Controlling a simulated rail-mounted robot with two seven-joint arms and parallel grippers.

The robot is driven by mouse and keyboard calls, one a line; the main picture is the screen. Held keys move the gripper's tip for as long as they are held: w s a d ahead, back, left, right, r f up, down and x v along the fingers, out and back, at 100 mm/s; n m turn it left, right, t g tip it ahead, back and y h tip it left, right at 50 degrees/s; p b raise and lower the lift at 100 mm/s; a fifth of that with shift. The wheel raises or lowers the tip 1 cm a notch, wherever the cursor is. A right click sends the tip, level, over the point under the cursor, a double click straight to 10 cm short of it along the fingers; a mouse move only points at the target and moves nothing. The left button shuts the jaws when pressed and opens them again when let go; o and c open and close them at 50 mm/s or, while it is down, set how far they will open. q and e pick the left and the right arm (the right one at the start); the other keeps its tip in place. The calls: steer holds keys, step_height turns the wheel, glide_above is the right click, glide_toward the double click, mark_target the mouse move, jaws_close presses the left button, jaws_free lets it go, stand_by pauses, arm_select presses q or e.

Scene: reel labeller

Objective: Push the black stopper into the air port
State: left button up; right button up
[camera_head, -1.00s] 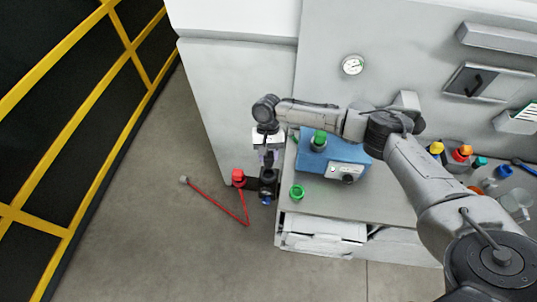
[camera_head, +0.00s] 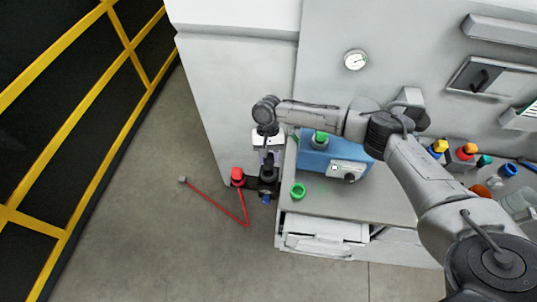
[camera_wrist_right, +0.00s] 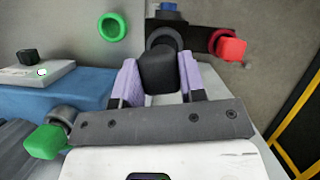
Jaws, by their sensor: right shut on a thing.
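My right gripper (camera_head: 268,160) points down at the bench's left end. In the right wrist view its two purple fingers (camera_wrist_right: 160,72) are shut on the black stopper (camera_wrist_right: 158,74). A dark round port with a grey ring (camera_wrist_right: 164,38), seemingly the air port, lies just beyond the stopper on a black bracket (camera_wrist_right: 194,38). The stopper overlaps the ring's near part in this view, and I cannot tell whether it touches or enters it. In the head view the gripper largely hides the stopper. My left gripper is not in view.
A red fitting (camera_head: 237,176) and a blue fitting (camera_head: 266,198) sit beside the port. A red cord (camera_head: 212,203) hangs over the floor. A green ring (camera_head: 298,190) and a blue box (camera_head: 333,158) with a green cap (camera_head: 321,138) stand on the bench (camera_head: 350,198).

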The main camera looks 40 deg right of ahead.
steer(key=shift+f, duration=0.85)
steer(key=shift+f+b, duration=0.35)
steer(key=shift+f, duration=1.8)
steer(key=shift+f+p, duration=0.15)
steer(key=shift+p, duration=0.15)
steer(key=shift+p, duration=0.3)
steer(key=shift+f, duration=0.1)
stand_by(0.8)
steer(key=shift+p, duration=0.4)
